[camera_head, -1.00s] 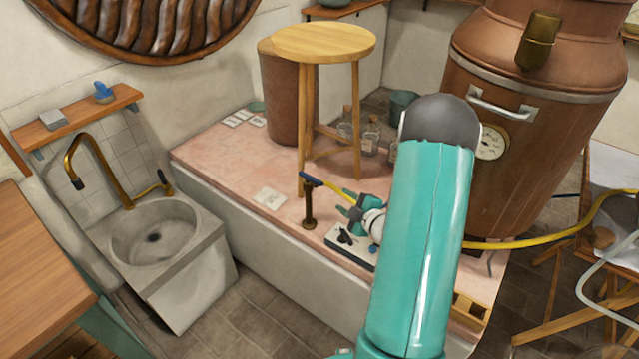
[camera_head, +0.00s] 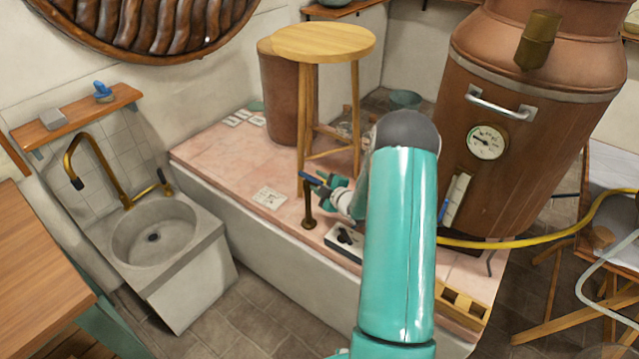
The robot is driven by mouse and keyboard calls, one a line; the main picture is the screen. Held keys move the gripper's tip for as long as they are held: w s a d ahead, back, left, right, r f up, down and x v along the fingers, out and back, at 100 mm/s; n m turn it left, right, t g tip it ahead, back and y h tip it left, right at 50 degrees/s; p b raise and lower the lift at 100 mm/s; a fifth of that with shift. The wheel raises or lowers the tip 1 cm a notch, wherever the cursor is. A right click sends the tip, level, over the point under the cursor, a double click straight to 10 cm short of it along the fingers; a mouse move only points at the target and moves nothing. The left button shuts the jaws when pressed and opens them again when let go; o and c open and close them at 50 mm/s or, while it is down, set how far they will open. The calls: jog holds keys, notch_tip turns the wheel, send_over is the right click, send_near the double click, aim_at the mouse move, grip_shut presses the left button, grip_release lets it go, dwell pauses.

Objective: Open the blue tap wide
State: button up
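The blue tap is a short brown-brass post (camera_head: 308,208) on the front edge of the pink tiled platform, with a blue lever (camera_head: 310,178) at its top. My gripper (camera_head: 323,182), with teal fingers and a pale wrist, is at the lever, overlapping its right part in the picture. I cannot tell whether the fingers touch the lever or close on it. The fingers and the lever's right part are small and partly hidden by each other. My teal arm covers the area right of the wrist.
A wooden stool (camera_head: 322,45) stands on the platform behind the tap. A black-and-white switch box (camera_head: 345,241) sits right of the post, below my wrist. A large copper vessel (camera_head: 520,130) with a gauge stands at right. A stone sink (camera_head: 165,240) is at left.

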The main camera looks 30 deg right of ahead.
jog(key=shift+c, duration=0.2)
grip_shut()
jog(key=shift+a+m+h, duration=0.15)
jog(key=shift+m+h, duration=0.15)
jog(key=w+a+m+g+h, duration=0.2)
jog(key=a+m+g+h, duration=0.3)
jog(key=m+g+h, duration=0.8)
jog(key=m+h, duration=0.1)
jog(key=m, duration=0.1)
jog(key=shift+w+a+m+h, duration=0.2)
jog(key=shift+a+m+h, duration=0.2)
dwell(0.4)
